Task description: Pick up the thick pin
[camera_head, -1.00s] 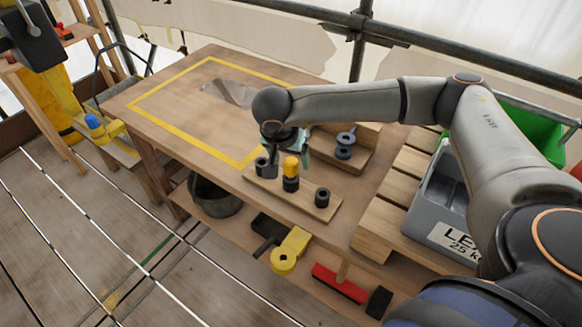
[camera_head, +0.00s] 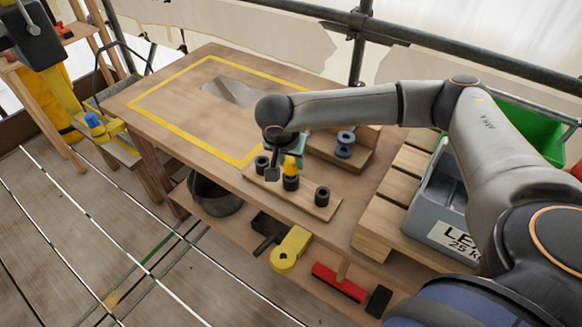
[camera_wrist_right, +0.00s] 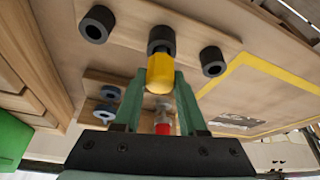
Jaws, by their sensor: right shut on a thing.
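The yellow-topped pin (camera_head: 290,169) stands in the middle black collar (camera_head: 291,183) on a narrow wooden board (camera_head: 320,209). In the right wrist view the yellow pin end (camera_wrist_right: 160,75) sits between the green fingertips, and the collar (camera_wrist_right: 161,40) lies just beyond it. My right gripper (camera_head: 284,164) is shut on this yellow pin from above. The pin's lower part is hidden in the collar. Empty-looking black collars stand on both sides, one left (camera_head: 262,164) and one right (camera_head: 322,196).
Blue-grey spools (camera_head: 344,145) stand on a wooden block behind the board. A grey crate (camera_head: 443,215) stands at the right. A yellow-taped rectangle (camera_head: 180,130) marks open table at the left. A small red-ended object (camera_wrist_right: 162,127) shows between the fingers.

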